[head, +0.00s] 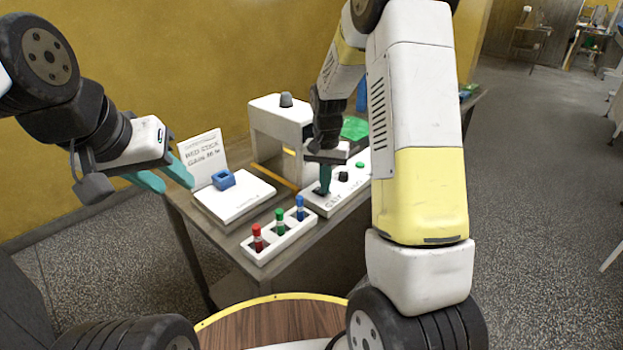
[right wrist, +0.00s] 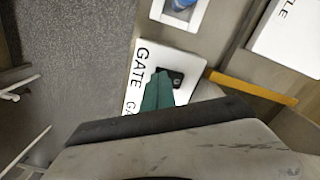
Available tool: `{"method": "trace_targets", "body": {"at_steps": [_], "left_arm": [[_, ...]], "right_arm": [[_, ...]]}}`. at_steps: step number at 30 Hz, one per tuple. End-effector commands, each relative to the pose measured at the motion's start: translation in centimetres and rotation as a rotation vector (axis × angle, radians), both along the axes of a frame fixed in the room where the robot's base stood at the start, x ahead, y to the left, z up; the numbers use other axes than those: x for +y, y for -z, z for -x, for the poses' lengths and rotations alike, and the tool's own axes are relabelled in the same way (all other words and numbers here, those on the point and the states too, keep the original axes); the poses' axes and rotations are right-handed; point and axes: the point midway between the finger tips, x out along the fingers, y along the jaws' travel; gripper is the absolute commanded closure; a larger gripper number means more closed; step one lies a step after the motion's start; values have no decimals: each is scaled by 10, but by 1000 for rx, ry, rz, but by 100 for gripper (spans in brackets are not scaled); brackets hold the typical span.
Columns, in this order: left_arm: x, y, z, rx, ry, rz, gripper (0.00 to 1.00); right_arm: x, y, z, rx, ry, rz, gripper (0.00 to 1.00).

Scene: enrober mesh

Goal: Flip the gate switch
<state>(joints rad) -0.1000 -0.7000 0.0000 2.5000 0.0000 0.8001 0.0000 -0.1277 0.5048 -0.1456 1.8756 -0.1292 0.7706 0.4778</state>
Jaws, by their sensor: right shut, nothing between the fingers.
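The white switch panel (head: 345,191) lies on the table and also shows in the right wrist view (right wrist: 140,80) with the word GATE on it. A black gate switch (right wrist: 177,79) sits on the panel beside the word. My right gripper (head: 323,190) points down at this switch, shut and empty. In the right wrist view its teal fingertips (right wrist: 160,75) are right beside the switch and partly cover it. I cannot tell whether they touch it. My left gripper (head: 172,178) is open and empty, left of the table in the picture.
A white rack (head: 282,242) with red, green and blue vials stands at the table's front edge. A white scale (head: 235,203) with a blue block (head: 223,180) and a sign (head: 203,155) are left. A white machine (head: 270,125) stands behind. My right arm hides the table's right side.

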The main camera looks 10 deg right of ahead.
Motion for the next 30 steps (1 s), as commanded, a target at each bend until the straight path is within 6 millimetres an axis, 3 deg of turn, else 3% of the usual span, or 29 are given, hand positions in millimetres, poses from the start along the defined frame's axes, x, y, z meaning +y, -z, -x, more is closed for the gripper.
{"method": "trace_targets", "body": {"at_steps": [8,30], "left_arm": [[0,0,0,0,0,0,64],[0,0,0,0,0,0,64]], "right_arm": [[0,0,0,-1,0,-1,100],[0,-59,-1,-4,0,-1,100]]}}
